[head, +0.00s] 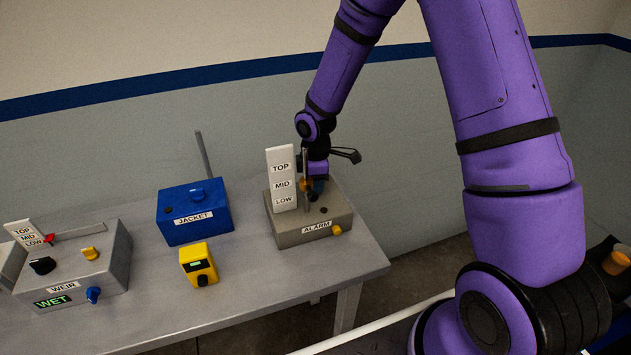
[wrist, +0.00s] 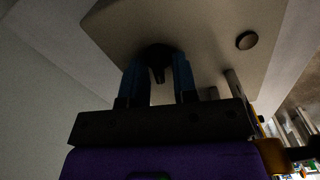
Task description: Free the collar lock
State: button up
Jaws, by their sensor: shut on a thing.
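The grey ALARM box (head: 285,232) stands at the right end of the bench, and its top also fills much of the wrist view (wrist: 205,25). My gripper (head: 317,187) is at the top of this box, beside the TOP/MID/LOW plate (head: 281,167). In the wrist view its blue fingers (wrist: 160,70) are on either side of a small dark knob (wrist: 157,55), shut on it. I cannot tell for sure which part is the collar lock. A second round dark knob (wrist: 247,40) is apart from the fingers.
The blue JACKET box (head: 194,212) and a yellow meter (head: 198,265) stand left of the ALARM box. The WEIR box (head: 75,270), showing WET, is at the far left. A yellow knob (head: 337,230) is on the ALARM box's front. The bench front between is bare.

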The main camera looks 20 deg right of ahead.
jog(key=shift+n, duration=1.1)
jog(key=o, duration=0.6)
notch_tip(320, 180, up, 11)
jog(key=shift+f, duration=0.1)
dwell(0.4)
